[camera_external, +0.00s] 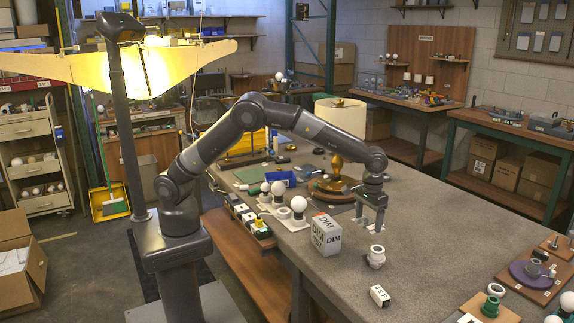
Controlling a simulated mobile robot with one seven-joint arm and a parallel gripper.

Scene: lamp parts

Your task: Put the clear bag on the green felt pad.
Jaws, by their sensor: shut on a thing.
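My gripper (369,221) is low over the middle of the grey bench top, fingers pointing down. It is shut on a small, pale, see-through thing (374,229) at its fingertips, which looks like the clear bag. Its outline is hard to make out, and I cannot tell whether it touches the bench. A flat green pad (250,174), likely the green felt pad, lies at the far left end of the bench, well away from my gripper. Its top looks bare.
A white DIM box (325,235) stands left of my gripper. A white socket (376,257) and a small labelled box (379,296) are nearer the front. White bulbs (298,205), a blue tray (281,179) and a lamp with a cream shade (340,125) crowd the left half.

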